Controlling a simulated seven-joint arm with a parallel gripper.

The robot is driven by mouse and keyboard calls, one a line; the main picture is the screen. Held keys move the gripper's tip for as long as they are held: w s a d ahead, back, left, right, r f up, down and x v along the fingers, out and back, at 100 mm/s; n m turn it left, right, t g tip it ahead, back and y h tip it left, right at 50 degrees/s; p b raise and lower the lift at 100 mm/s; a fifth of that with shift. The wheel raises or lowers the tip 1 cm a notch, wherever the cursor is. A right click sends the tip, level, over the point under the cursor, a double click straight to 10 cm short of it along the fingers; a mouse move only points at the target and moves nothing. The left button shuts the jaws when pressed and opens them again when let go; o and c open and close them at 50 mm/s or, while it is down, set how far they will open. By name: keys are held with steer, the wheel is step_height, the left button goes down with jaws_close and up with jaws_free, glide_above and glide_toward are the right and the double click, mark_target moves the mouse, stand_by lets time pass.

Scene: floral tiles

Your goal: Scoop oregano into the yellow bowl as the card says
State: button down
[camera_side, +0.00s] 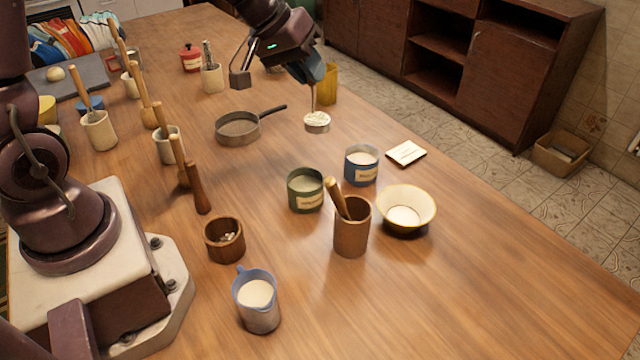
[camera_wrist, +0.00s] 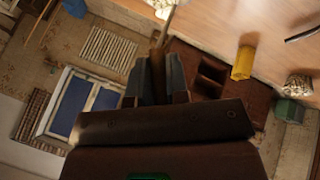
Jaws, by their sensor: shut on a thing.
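My gripper (camera_side: 316,78) is shut on the handle of a measuring scoop (camera_side: 317,122), which hangs above the table. The scoop holds a heap of white stuff; in the wrist view its handle (camera_wrist: 158,50) runs up from between my fingers. The pale yellow bowl (camera_side: 425,220) stands nearer the front, with white stuff in its bottom. A small card (camera_side: 406,152) lies beyond the bowl; its text is too small to read. A green canister (camera_side: 305,195) and a blue canister (camera_side: 361,170), both labelled and holding pale contents, stand left of the bowl. I cannot tell which holds oregano.
A brown cup (camera_side: 352,235) with a wooden handle in it stands close to the bowl. A pan (camera_side: 238,128), a yellow cup (camera_side: 329,84), a wooden pot (camera_side: 224,244) and a blue-rimmed jug (camera_side: 258,305) stand around. The right front of the table is clear.

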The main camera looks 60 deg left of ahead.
steer(key=d+r+m+g+h, duration=0.1)
steer(key=d+r+m+h, duration=0.1)
steer(key=d+r+m, duration=0.3)
steer(key=w+d+f+n+y, duration=0.5)
steer(key=w+f+n+y, duration=0.3)
steer(key=w+f, duration=0.1)
steer(key=shift+d+t, duration=0.35)
steer(key=shift+t, duration=0.05)
stand_by(0.4)
steer(key=f, duration=0.1)
steer(key=d+f+y, duration=0.1)
steer(key=f, duration=0.1)
steer(key=d+f+y, duration=0.1)
steer(key=f, duration=0.1)
steer(key=shift+w+m, duration=0.2)
steer(key=shift+m, duration=0.1)
steer(key=shift+y, duration=0.3)
stand_by(0.4)
